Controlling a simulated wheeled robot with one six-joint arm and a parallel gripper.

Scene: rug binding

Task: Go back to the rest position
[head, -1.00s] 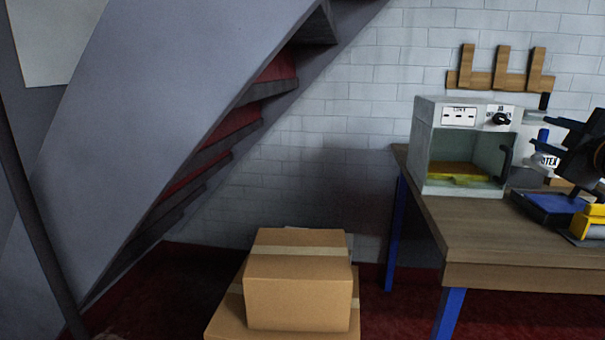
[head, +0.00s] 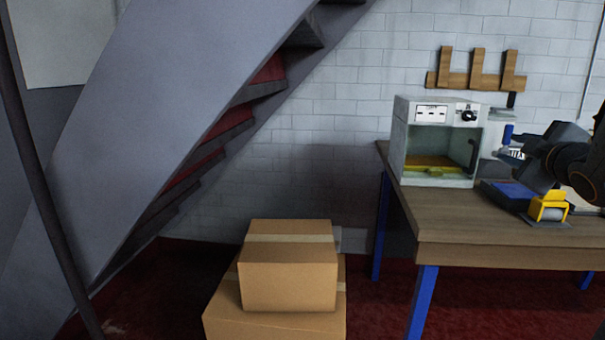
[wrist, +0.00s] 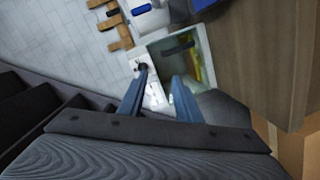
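My gripper (wrist: 160,85) shows in the wrist view with its two blue-grey fingers apart and nothing visible between them. Beyond the fingers is the front of a white-grey oven (wrist: 172,45), seen tilted. In the head view my dark arm reaches in from the right edge over the workbench (head: 480,220); I cannot make out the fingertips there. The oven (head: 400,150) stands on the bench's left part, its front open, with a yellow item (head: 436,169) inside on the floor of the chamber.
A blue tray-like item (head: 503,194) and a yellow tape dispenser (head: 548,207) sit on the bench under my arm. A wooden rack (head: 478,82) hangs on the wall. Stacked cardboard boxes (head: 288,285) stand left of the bench, below the sloping stairs (head: 170,110). Red floor shows between.

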